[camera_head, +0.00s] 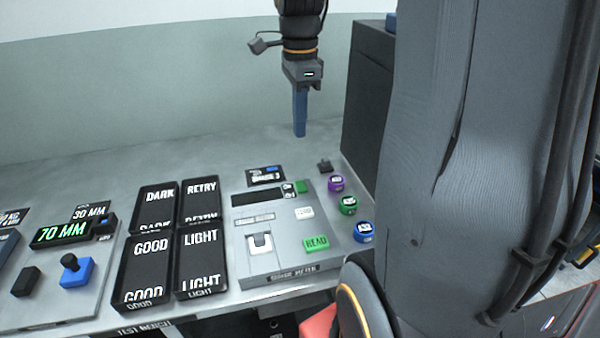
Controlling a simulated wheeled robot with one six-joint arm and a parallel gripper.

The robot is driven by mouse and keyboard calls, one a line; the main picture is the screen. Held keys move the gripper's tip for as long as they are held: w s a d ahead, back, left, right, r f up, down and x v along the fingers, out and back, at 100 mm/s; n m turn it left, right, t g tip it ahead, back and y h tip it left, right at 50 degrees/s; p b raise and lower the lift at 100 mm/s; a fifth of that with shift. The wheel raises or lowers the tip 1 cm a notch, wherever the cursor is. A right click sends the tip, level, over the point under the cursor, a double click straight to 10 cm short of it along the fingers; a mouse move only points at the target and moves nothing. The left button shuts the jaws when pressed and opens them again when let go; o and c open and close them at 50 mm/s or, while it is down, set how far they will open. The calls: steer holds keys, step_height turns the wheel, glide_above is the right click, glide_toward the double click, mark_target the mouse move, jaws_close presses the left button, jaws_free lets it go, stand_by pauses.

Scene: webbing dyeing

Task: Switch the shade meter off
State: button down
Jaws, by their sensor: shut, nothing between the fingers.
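The shade meter (240,268) is a grey box on the bench, right of the bins, with a front label. Its top has a dark display strip (257,197), a green READ button (316,243), a white button (304,212) and a small green switch (302,187) at the back right. A small black label (288,188) beside the switch is too small to read. A white slotted piece (259,244) sits at the left. My gripper (300,133) points down behind the meter, apart from it, its blue fingers shut and empty.
Black bins marked DARK, RETRY, GOOD (129,258) and LIGHT stand left. Purple, green and blue spools (364,231) line the meter's right side. A small black block (324,166) and dark cabinet (365,110) stand behind. A 70 MM readout (61,233) is far left.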

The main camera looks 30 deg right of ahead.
mark_target(300, 182)
stand_by(0.3)
step_height(300, 182, down, 14)
steer(key=p, duration=0.3)
stand_by(0.5)
